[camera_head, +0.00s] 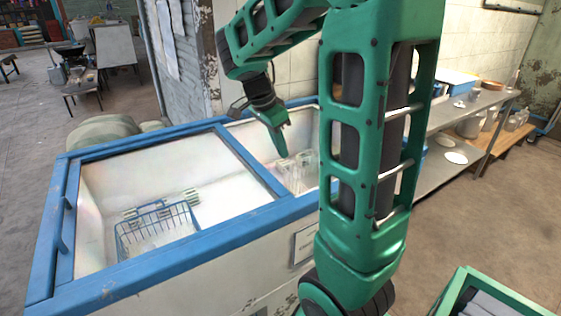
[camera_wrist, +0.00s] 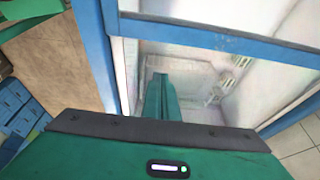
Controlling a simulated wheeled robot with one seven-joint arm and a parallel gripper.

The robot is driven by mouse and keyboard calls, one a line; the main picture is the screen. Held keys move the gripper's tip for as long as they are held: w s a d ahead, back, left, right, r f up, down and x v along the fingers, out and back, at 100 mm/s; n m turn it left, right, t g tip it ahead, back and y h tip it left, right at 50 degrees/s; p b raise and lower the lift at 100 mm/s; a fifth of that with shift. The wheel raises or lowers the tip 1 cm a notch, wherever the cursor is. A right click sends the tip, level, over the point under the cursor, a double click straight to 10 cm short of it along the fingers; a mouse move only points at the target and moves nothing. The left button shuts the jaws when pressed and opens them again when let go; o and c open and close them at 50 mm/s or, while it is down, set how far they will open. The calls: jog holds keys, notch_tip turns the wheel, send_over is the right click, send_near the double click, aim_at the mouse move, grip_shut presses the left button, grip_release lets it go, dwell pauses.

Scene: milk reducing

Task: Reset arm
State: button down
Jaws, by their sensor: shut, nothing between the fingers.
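My green arm stands in front of a white chest freezer with a blue frame (camera_head: 165,270). My gripper (camera_head: 284,152) is shut and empty, pointing down over the freezer's uncovered right compartment. In the wrist view the closed fingers (camera_wrist: 162,80) are close together above the freezer opening. Clear glass-like or plastic items (camera_head: 290,172) lie in that compartment below the fingertips; their exact shape is unclear. My own arm hides part of the freezer's right end.
A blue wire basket (camera_head: 158,230) sits inside the freezer's left part under the glass lid (camera_head: 95,210). A metal shelf (camera_head: 430,175) with dishes stands at the right. A green crate (camera_head: 470,275) with grey contents is at the bottom right. Open floor lies between them.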

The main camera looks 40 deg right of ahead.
jog(key=shift+v, duration=0.95)
jog(key=s+a+f+n+y, duration=0.2)
jog(key=s+a+n, duration=0.2)
jog(key=s+n, duration=0.3)
jog(key=s+a+f+n+y, duration=0.2)
jog(key=s+n, duration=0.5)
jog(key=s, duration=0.6)
jog(key=shift+s+a+f+t, duration=0.2)
jog(key=shift+a+f+t, duration=0.3)
jog(key=shift+a, duration=0.65)
jog(key=shift+f, duration=0.1)
